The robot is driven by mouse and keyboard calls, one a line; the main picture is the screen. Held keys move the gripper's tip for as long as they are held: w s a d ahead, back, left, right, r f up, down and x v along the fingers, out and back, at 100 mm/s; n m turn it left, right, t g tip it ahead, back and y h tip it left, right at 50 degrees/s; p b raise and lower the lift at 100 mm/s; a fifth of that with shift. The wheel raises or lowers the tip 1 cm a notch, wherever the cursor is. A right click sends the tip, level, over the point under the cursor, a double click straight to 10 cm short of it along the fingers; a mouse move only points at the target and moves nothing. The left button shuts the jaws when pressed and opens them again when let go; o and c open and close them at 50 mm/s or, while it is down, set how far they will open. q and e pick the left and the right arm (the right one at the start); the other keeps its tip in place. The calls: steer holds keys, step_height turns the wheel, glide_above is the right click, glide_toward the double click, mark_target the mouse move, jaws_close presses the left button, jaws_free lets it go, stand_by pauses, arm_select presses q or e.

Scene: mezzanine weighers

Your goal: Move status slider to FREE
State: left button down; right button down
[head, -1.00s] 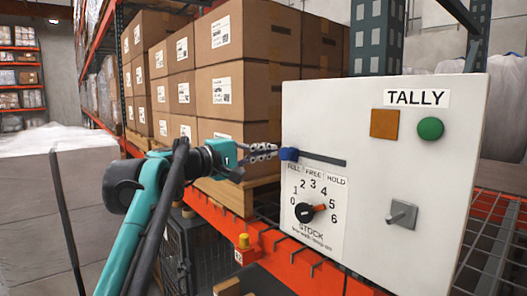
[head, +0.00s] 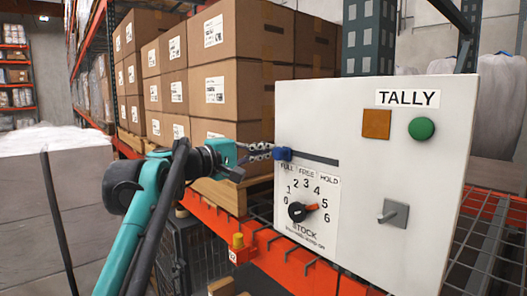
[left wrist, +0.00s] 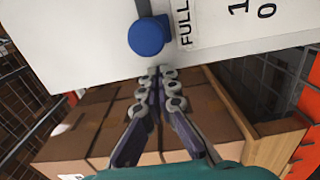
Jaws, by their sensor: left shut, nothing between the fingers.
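The status slider is a blue knob (head: 282,154) at the left end of a dark horizontal slot (head: 318,159) on the white TALLY panel (head: 345,120). Below the slot a label strip (head: 308,174) reads FULL, FREE, HOLD. The knob stands by FULL. My left gripper (head: 270,152) is shut and empty, its fingertips just left of the knob in the head view. In the left wrist view the fingertips (left wrist: 158,73) lie just below the blue knob (left wrist: 149,36), with a small gap in the picture. I cannot tell whether they touch. My right gripper is not in view.
The panel also bears a STOCK dial (head: 302,211), an orange square (head: 377,124), a green button (head: 422,129) and a grey switch (head: 393,213). Stacked boxes (head: 225,90) stand behind left. An orange rack beam (head: 270,250) runs below.

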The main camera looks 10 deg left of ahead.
mark_target(279, 155)
arm_select(q)
steer(key=shift+s+d, duration=0.9)
steer(key=shift+d, duration=0.3)
steer(key=shift+s+d, duration=0.55)
steer(key=shift+d, duration=0.2)
steer(key=shift+s+d, duration=0.9)
steer(key=shift+d, duration=0.15)
steer(key=shift+w+a, duration=0.5)
steer(key=shift+a, duration=0.15)
steer(key=v, duration=1)
steer(key=shift+p, duration=0.4)
